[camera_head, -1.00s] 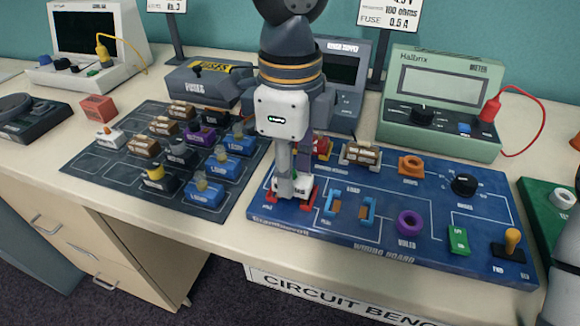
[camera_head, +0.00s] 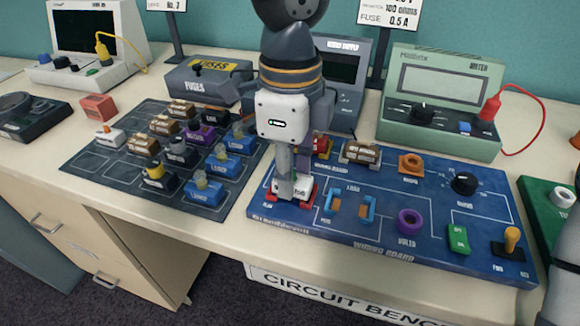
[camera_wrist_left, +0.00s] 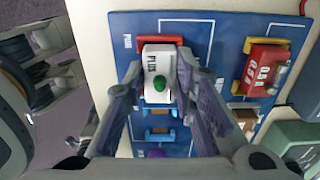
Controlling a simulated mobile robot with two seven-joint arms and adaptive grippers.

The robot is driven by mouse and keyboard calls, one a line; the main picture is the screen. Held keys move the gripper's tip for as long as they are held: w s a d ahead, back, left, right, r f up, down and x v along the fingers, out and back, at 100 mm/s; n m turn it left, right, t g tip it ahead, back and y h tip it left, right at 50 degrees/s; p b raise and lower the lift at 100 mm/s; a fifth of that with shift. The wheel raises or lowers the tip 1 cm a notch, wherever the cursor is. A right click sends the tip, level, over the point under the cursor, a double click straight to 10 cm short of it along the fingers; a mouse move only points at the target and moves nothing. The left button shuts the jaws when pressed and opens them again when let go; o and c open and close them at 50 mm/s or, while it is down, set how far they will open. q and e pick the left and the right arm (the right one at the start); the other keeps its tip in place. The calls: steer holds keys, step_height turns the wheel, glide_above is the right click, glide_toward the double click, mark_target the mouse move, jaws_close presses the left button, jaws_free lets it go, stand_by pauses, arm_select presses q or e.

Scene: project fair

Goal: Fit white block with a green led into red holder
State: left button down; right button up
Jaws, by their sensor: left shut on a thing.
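The white block with a green LED (camera_wrist_left: 158,62) is between the fingers of my left gripper (camera_head: 291,188), which is shut on it. The block (camera_head: 284,187) is at the red holder (camera_head: 271,198) on the front left of the blue wiring board (camera_head: 330,243). In the left wrist view the red holder (camera_wrist_left: 174,42) shows around the block's far end. The fingers partly hide the block and holder, and I cannot tell whether the block sits fully down. My right gripper is not in view.
Blue brackets (camera_head: 367,208) and a purple ring (camera_head: 409,222) lie right of the holder. A red block (camera_head: 322,147) and a brown component (camera_head: 361,152) stand behind it. A dark tray (camera_head: 90,166) with several components is to the left. A green meter (camera_head: 440,100) stands behind the board.

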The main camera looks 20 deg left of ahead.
arm_select(q)
steer(key=shift+f, duration=0.3)
steer(key=c, duration=0.8)
jaws_free()
steer(key=shift+o, duration=0.2)
steer(key=shift+r, duration=4)
